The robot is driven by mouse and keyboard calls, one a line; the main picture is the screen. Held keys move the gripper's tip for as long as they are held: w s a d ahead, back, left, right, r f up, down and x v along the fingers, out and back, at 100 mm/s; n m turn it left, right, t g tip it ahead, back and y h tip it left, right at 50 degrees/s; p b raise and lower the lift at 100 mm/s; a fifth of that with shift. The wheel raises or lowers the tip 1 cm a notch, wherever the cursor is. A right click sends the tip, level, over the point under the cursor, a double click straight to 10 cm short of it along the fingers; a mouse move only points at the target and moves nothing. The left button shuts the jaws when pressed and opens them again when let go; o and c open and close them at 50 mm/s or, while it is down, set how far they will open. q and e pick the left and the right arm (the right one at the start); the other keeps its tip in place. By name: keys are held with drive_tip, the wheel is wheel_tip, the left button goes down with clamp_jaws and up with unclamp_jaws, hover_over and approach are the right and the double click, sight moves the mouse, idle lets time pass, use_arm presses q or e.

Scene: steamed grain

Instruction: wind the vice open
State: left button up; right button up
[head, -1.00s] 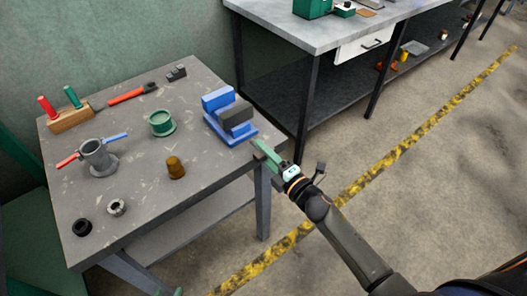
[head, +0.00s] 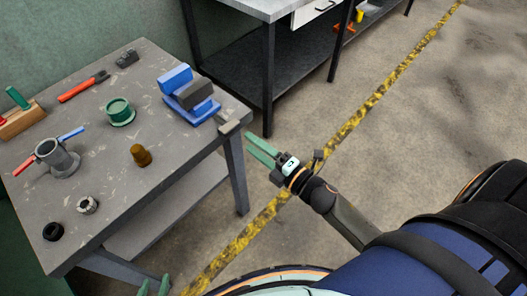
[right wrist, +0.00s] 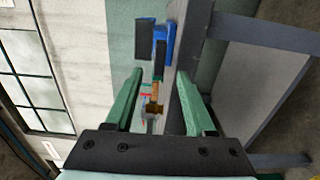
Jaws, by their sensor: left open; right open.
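The blue vice (head: 176,82) with a dark grey jaw block (head: 195,94) stands at the right corner of the grey workbench (head: 95,105). A grey bar-like piece (head: 236,120) sticks out past the bench edge in front of it; I cannot tell its exact form. My right gripper (head: 260,150) is open and empty, off the bench corner and just below that piece. In the right wrist view the vice (right wrist: 164,38) shows beyond the open fingers (right wrist: 160,103). My left gripper (head: 154,287) is open at the bottom edge, mostly cut off.
The bench holds a green pot (head: 119,110), a brown piece (head: 140,155), a grey cylinder with red and blue handles (head: 57,160), two small rings and a red-handled tool (head: 84,87). A second bench (head: 250,8) stands behind. The floor to the right is clear.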

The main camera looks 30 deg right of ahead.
drive_tip(key=v, duration=0.3)
idle(0.6)
drive_tip(key=s+a+f+m+g+h+p, duration=0.1)
drive_tip(key=s+f+m+g, duration=0.3)
drive_tip(key=m, duration=0.6)
drive_tip(key=s+a+f+m+g+h+p, duration=0.2)
drive_tip(key=s+f+m+g+p, duration=0.2)
drive_tip(key=s+m, duration=0.5)
wheel_tip(320, 180, down, 2)
drive_tip(key=shift+f+m+h, duration=0.1)
drive_tip(key=shift+m+h, duration=0.3)
drive_tip(key=shift+m, duration=0.2)
